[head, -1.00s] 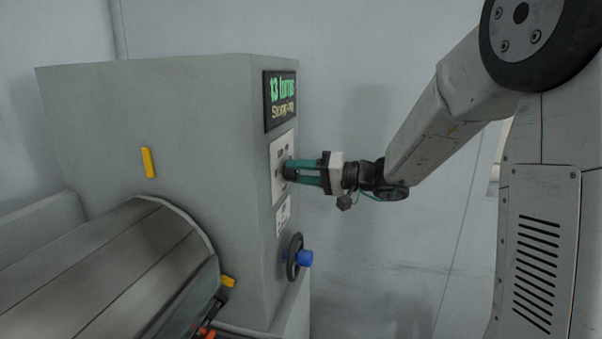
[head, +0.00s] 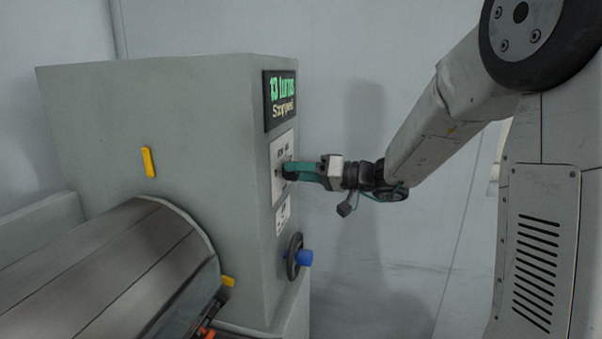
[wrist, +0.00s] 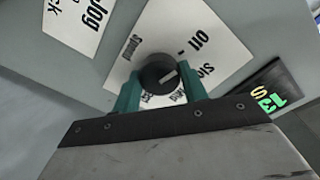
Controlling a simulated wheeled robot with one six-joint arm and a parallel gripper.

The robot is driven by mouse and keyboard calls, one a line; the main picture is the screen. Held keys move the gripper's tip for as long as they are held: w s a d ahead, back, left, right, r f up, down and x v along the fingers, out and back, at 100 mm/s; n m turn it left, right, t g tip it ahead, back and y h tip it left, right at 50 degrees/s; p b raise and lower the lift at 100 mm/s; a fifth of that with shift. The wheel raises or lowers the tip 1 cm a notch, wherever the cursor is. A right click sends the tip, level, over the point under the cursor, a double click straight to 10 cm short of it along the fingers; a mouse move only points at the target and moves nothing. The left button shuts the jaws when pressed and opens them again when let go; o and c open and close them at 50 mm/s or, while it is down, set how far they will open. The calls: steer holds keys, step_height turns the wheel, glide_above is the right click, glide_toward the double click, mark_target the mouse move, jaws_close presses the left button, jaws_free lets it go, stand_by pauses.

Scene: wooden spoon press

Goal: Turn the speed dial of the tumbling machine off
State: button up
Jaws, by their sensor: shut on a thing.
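The tumbling machine (head: 150,110) is a grey cabinet with a ribbed drum at its lower left. Its speed dial (wrist: 158,72), a round black knob with a pale pointer line, sits on a white plate (wrist: 185,25) with "Speed", "Off" and partly hidden "Slo..." labels. The pointer slants up and right; I cannot tell exactly which mark it meets. My gripper (head: 290,172) reaches the dial from the right, its teal fingers shut on it from both sides. In the head view the fingers hide the dial. The display (head: 281,101) reads "13 turns" and "Stopped".
Yellow tabs (head: 148,162) mark the cabinet. Free space lies right of the machine, before the wall.

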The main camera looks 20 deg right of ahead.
steer(key=o, duration=1)
steer(key=shift+s, duration=0.1)
steer(key=v, duration=0.7)
steer(key=shift+s+d, duration=0.25)
steer(key=shift+d, duration=0.05)
